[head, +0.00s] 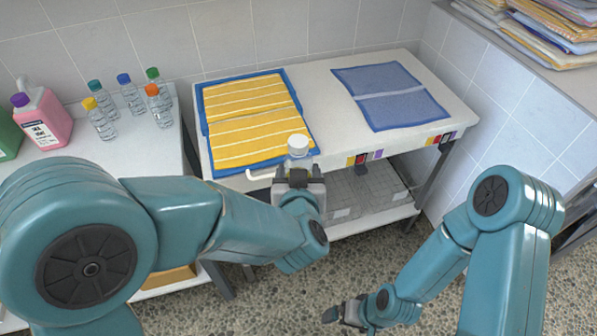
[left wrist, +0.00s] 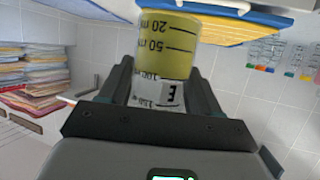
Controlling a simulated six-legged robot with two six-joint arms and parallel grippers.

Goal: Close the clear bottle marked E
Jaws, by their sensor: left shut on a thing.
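The clear bottle marked E (left wrist: 158,95) is between the jaws of my left gripper (head: 298,187), which is shut on it. The left wrist view is upside down; it shows the E label and volume marks. Part of the bottle looks yellow; I cannot tell whether that is liquid or the towel behind. In the head view the bottle (head: 298,160) stands up from the jaws with a white round top (head: 298,141). I cannot tell whether that is a seated cap. My right gripper (head: 343,313) is low over the floor, away from the bottle; its opening is unclear.
A white table (head: 330,112) holds a yellow-striped towel (head: 245,115) and a blue towel (head: 390,95). At left, several clear bottles (head: 131,97) with coloured caps stand beside a pink jug (head: 45,120). Folder stacks (head: 550,25) lie on the right ledge. Open floor lies in front.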

